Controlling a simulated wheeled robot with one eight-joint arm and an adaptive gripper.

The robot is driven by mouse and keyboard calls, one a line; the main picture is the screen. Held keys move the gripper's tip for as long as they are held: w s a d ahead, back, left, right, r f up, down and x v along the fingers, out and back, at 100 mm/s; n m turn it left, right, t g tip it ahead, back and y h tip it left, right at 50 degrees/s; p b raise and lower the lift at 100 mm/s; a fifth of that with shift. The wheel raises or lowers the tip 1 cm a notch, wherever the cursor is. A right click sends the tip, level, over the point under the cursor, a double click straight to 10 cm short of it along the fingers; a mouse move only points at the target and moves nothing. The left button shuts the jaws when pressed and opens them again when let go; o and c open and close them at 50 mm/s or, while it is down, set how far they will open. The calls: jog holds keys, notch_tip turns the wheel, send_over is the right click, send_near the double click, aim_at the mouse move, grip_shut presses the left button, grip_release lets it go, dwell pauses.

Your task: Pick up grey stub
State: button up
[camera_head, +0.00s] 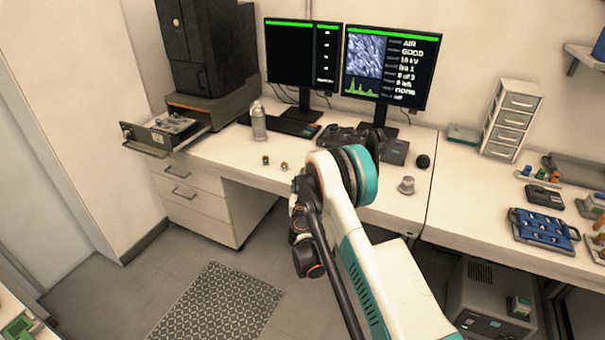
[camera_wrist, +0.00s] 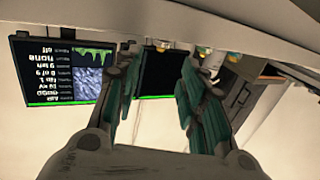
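Two small stubs with yellowish bodies stand on the white desk in the head view, a left one (camera_head: 265,160) and a right one (camera_head: 284,166); they are too small for me to tell which is grey. A silver-grey round piece (camera_head: 407,185) sits on the desk right of my arm; I cannot tell if it is a stub. My gripper (camera_wrist: 158,62) is open in the wrist view, with nothing between its fingers. That view is upside down, with small yellowish pieces (camera_wrist: 232,57) near the desk edge beyond the right finger. My arm hides the gripper in the head view.
A silver bottle (camera_head: 259,121), keyboard (camera_head: 279,124) and two monitors (camera_head: 390,66) stand behind the stubs. Desk around the stubs is clear.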

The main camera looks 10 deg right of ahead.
jog(key=b+x, duration=0.1)
jog(key=x, duration=0.5)
jog(key=b+x, duration=0.2)
jog(key=x, duration=0.2)
jog(key=shift+w+f+b, duration=0.15)
jog(key=shift+w+b, duration=0.2)
jog(key=shift+b, duration=0.05)
jog(key=shift+w, duration=0.3)
jog(key=shift+c, duration=0.4)
jog(key=c, duration=0.7)
